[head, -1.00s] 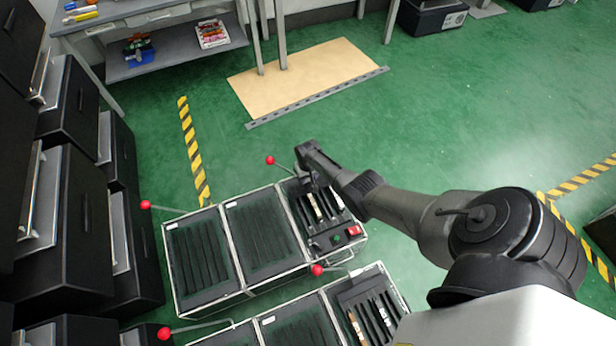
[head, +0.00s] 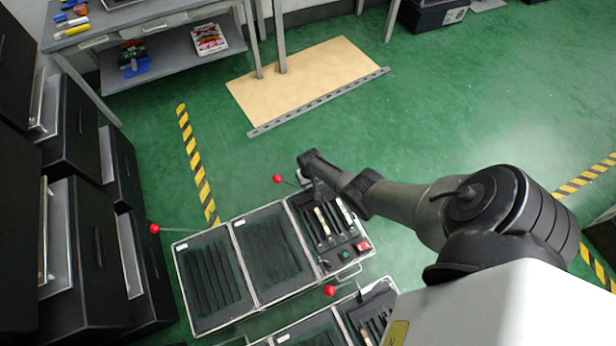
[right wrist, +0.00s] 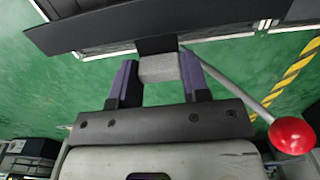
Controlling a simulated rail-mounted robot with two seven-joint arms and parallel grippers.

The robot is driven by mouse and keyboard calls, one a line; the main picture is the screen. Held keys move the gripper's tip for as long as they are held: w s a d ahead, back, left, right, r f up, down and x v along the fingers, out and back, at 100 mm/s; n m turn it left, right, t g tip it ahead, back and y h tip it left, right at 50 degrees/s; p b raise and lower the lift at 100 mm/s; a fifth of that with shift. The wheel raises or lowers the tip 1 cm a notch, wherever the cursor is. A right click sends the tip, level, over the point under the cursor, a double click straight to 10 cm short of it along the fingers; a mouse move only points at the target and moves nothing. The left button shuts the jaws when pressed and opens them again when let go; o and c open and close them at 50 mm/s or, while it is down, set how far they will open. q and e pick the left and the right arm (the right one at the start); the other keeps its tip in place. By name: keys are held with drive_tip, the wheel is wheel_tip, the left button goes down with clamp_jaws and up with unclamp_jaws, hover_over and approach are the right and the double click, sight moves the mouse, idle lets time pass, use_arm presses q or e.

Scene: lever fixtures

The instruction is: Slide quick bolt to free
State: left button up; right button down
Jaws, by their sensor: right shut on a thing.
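A case (head: 217,329) with dark panels stands on the green floor in the head view. Its right panel has light strips and a red switch (head: 363,246). My right gripper (head: 318,188) is at the far edge of that panel, and my arm partly hides it. In the right wrist view its two purple fingers (right wrist: 160,82) are shut on a grey block (right wrist: 160,69), which I take to be the bolt's grip. The block adjoins a dark piece. A lever with a red ball (right wrist: 292,135) runs beside the right finger and also shows in the head view (head: 277,178). My left gripper is not in view.
A second case (head: 310,333) stands nearer, partly hidden by my body. More red lever balls (head: 155,228) stick out at the cases' corners. Black drawer cabinets (head: 85,255) line the left. A grey bench (head: 165,45) stands behind.

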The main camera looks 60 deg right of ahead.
drive_tip(key=c, duration=1.1)
unclamp_jaws()
drive_tip(key=o, duration=0.5)
drive_tip(key=shift+w+d, duration=0.1)
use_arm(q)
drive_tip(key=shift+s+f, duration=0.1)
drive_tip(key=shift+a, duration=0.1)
use_arm(e)
drive_tip(key=shift+r, duration=0.2)
use_arm(q)
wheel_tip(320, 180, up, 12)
drive_tip(key=p, duration=1.1)
drive_tip(key=shift+p, duration=0.4)
use_arm(e)
wheel_tip(320, 180, up, 13)
drive_tip(key=shift+r, duration=0.2)
